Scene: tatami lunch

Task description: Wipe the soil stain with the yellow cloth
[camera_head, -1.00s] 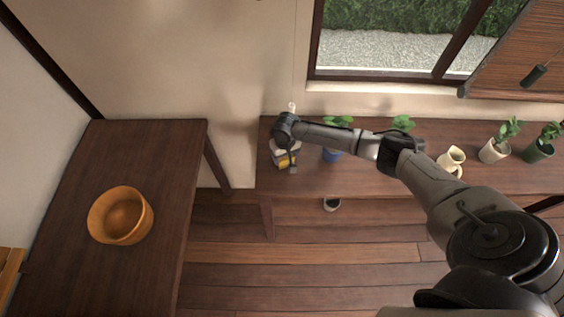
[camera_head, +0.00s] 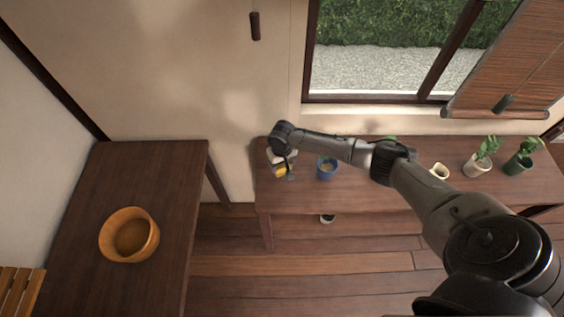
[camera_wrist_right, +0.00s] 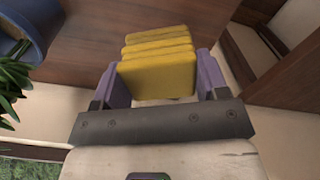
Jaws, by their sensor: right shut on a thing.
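The yellow cloth (camera_wrist_right: 158,72) is a thick folded pad with several layers. In the right wrist view it sits between the two purple fingers of my right gripper (camera_wrist_right: 161,80), which is shut on it. In the head view my right gripper (camera_head: 285,171) is over the left end of the long wooden shelf table, with a bit of yellow showing at its tip. I cannot tell if the cloth touches the wood. I cannot make out the soil stain in either view. My left gripper is not in view.
A blue pot (camera_head: 327,170) stands close to the right of my right gripper. A cream jug (camera_head: 439,172), a white pot (camera_head: 476,166) and a dark green pot (camera_head: 517,165) stand farther right. An orange bowl (camera_head: 130,248) is on the left table (camera_head: 165,180).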

